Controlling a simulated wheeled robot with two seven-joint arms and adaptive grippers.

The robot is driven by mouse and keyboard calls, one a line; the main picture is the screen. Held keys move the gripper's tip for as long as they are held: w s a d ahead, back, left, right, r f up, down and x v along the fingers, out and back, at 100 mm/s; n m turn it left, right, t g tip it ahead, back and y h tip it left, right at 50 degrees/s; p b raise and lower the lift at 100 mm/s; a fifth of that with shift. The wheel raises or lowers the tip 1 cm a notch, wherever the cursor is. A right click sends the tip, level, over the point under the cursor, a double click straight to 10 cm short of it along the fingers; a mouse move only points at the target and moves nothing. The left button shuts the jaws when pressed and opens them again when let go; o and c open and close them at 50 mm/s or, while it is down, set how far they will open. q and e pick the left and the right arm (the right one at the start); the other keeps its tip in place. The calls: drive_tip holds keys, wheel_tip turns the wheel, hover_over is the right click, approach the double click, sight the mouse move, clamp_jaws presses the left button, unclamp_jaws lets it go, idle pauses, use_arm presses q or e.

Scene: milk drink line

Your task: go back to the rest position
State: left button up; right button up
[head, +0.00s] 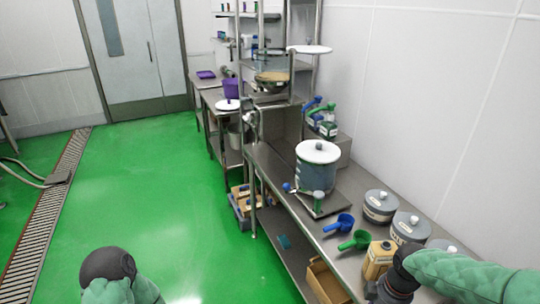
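The dark rounded part of my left arm (108,265), with green sleeve below it, shows at the bottom left over the green floor. No fingers of the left gripper show. My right arm (475,278) comes in from the right in a green sleeve, above the near end of the steel bench (270,163). Its dark end (393,286) is beside a tan container (378,260) and partly overlaps it in the picture. I cannot make out fingers there, nor whether anything is held or touched.
On the bench are a white-lidded pot (316,172), a blue scoop (340,223), a green scoop (355,240) and several grey lidded canisters (380,206). A cardboard box (325,283) sits below. Open green floor (170,200) lies left, with a drain grate (50,205).

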drive_tip(key=s+a+f+m+y, duration=0.1)
drive_tip(key=s+a+f+m, duration=0.2)
drive_tip(key=a+f, duration=0.3)
drive_tip(key=s+a+f+m+y, duration=0.1)
drive_tip(key=a+f+m, duration=0.4)
drive_tip(key=f, duration=0.8)
drive_tip(key=s+a+f+m+y, duration=0.1)
drive_tip(key=s+a+f+m, duration=0.2)
drive_tip(key=a+f, duration=0.5)
wheel_tip(320, 180, down, 2)
drive_tip(key=shift+s+f+m, duration=0.1)
drive_tip(key=shift+s+m, duration=0.3)
drive_tip(key=shift+s, duration=0.45)
